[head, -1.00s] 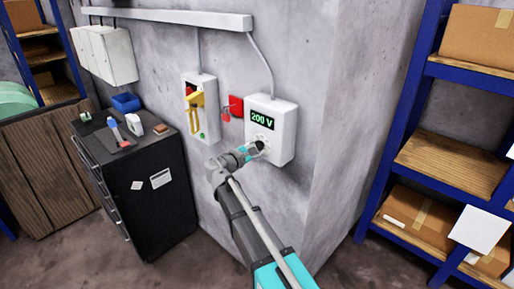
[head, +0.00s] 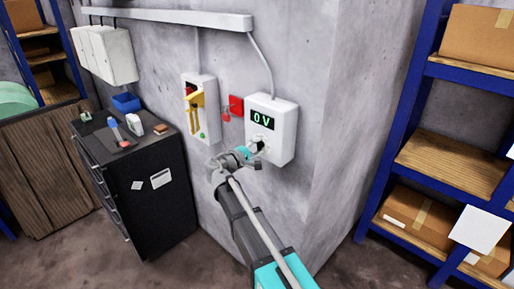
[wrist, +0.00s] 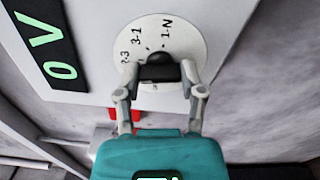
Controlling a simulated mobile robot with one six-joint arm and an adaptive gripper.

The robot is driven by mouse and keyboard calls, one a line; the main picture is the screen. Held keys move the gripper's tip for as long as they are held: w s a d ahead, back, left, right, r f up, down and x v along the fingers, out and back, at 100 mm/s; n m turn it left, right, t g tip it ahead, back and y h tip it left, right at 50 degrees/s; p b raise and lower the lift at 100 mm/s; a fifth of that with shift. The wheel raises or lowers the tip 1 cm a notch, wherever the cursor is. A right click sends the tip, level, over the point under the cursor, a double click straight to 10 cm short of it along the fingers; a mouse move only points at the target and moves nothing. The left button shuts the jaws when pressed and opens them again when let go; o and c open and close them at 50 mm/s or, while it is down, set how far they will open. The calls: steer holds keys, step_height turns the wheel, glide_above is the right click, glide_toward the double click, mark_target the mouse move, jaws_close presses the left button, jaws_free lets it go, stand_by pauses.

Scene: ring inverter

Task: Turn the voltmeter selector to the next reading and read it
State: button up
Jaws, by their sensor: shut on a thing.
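The voltmeter (head: 284,143) is a white box on the wall, and its dark display (head: 262,119) reads 0 V in green. The display also shows "0 V" sideways in the wrist view (wrist: 50,50). The selector knob (wrist: 158,70) is black, on a round white dial (wrist: 188,40) with the marks 1-N, 3-1 and a partly hidden one like 2-3. Its pointer seems to lie near 1-N, but I cannot tell exactly. My gripper (wrist: 157,82) is shut on the knob, one finger on each side. It also shows at the voltmeter in the head view (head: 256,150).
Left of the voltmeter are a red plate with a padlock (head: 236,106) and a box with a yellow handle (head: 196,98). A black cabinet (head: 150,195) with small items on top stands left. A blue shelf rack (head: 400,150) stands right. The floor between is clear.

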steer(key=shift+m, duration=1.1)
steer(key=o, duration=1.1)
steer(key=shift+o, duration=0.2)
steer(key=v, duration=1.2)
